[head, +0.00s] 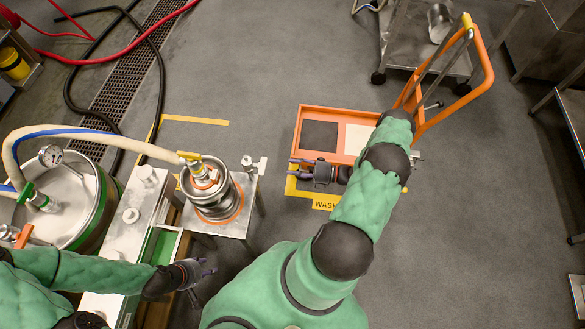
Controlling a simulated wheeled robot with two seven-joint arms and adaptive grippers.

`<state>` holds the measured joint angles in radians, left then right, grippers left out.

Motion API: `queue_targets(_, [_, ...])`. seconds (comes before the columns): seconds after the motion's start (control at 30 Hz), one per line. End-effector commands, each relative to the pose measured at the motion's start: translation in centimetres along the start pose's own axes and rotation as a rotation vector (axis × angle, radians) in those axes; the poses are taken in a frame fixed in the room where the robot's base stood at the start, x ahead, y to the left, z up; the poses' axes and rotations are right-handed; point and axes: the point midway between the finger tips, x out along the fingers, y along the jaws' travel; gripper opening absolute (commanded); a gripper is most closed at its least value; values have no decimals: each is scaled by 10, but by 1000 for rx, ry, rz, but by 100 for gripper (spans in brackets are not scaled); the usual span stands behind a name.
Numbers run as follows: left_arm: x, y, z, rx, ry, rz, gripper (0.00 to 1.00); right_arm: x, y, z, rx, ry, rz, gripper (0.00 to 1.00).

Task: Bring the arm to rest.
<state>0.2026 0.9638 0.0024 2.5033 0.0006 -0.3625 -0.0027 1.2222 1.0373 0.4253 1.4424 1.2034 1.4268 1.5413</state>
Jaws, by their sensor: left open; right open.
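My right arm reaches up and right in the head view. Its gripper (291,168) is open and empty, pointing left, over the near left edge of the orange cart (299,134). My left gripper (205,281) is open and empty, pointing right, just right of the metal bench (130,232) and below the small steel stand (236,224). Neither gripper holds anything. The green-sleeved forearm hides part of the cart's right side.
A steel keg (213,197) with a hose coupling sits on the stand, close above my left gripper. A large vessel (72,215) with a gauge is at left. Yellow floor marks (195,120) lie beyond. A metal trolley (428,50) stands at the top. The floor at lower right is clear.

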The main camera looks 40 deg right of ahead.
Motion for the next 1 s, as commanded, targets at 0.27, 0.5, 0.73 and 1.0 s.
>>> queue_targets(0.27, [0,0,0,0,0,0,45,0,0,0,0,0,0,45])
queue_targets(0.5, [-1,0,0,0,0,0,45,27,-5,-29,-80,131,-62,45])
queue_targets(0.73, [-3,1,0,0,0,0,45,74,-23,-142,-520,680,-197,45])
queue_targets(1.0, [-6,2,0,0,0,0,45,63,-35,-227,-1278,1376,-54,45])
